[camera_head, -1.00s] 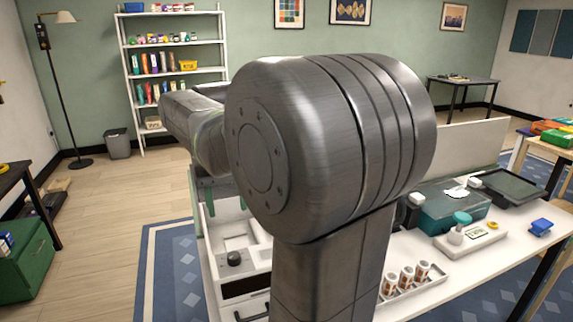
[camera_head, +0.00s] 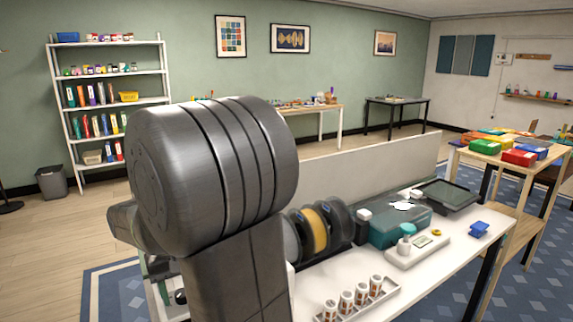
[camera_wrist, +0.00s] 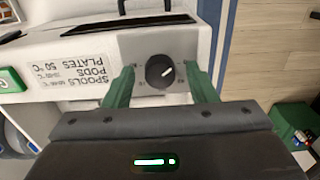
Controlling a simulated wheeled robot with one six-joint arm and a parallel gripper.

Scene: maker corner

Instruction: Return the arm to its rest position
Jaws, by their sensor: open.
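My gripper (camera_wrist: 160,70) shows in the wrist view with its two green fingers apart and nothing held between them. A black dial knob (camera_wrist: 158,74) on a grey panel appears in the gap between the fingers; I cannot tell how far it is from them. The panel belongs to a white appliance (camera_wrist: 60,82) with printed text about spools, pods and plates. In the head view my large grey arm joint fills the left middle and hides most of the gripper and the appliance. The knob also shows at the lower left there (camera_head: 180,297).
The white workbench (camera_head: 440,275) holds filament spools (camera_head: 313,230), a teal box (camera_head: 395,228), a tray of small cups (camera_head: 385,290), a scale-like device (camera_head: 418,250) and a blue item (camera_head: 479,229). A low upright panel (camera_head: 380,180) runs along its back. Open floor lies left.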

